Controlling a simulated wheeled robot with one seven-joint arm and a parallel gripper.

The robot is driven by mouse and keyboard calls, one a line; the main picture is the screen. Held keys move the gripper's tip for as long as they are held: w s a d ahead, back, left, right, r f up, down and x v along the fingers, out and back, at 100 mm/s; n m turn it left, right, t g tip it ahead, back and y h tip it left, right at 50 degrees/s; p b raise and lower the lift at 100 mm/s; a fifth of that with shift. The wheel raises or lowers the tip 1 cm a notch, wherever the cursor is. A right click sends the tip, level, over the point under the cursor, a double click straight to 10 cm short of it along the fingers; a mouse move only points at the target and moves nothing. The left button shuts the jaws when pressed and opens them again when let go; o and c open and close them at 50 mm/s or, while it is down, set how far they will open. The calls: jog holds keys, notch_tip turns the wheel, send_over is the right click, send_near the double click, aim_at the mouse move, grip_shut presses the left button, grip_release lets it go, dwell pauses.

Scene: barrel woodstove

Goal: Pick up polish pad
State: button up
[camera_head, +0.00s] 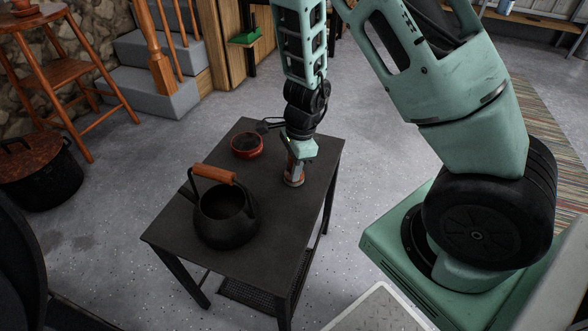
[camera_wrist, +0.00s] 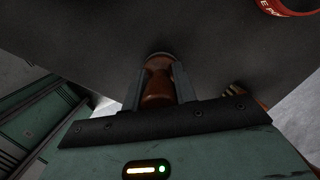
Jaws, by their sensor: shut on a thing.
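The polish pad (camera_head: 292,180) looks like a small brown piece with a wooden knob-like handle. It stands on the dark table (camera_head: 180,225) near its right edge. My gripper (camera_head: 294,160) points down at it from above. In the wrist view, the pad's brown handle (camera_wrist: 158,85) sits between the two fingers of my gripper (camera_wrist: 160,88), which are shut on it. The pad's underside is hidden, and I cannot tell whether it touches the table top.
A black kettle (camera_head: 226,217) with a wooden handle stands on the table at front left. A red round tin (camera_head: 247,146) lies behind it; its rim shows in the wrist view (camera_wrist: 285,8). A black pot (camera_head: 40,175) and a wooden stool (camera_head: 75,75) stand on the floor at left.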

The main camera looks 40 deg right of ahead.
notch_tip(320, 180, up, 10)
jog(key=p, duration=0.5)
jog(key=shift+p, duration=0.35)
dwell(1.4)
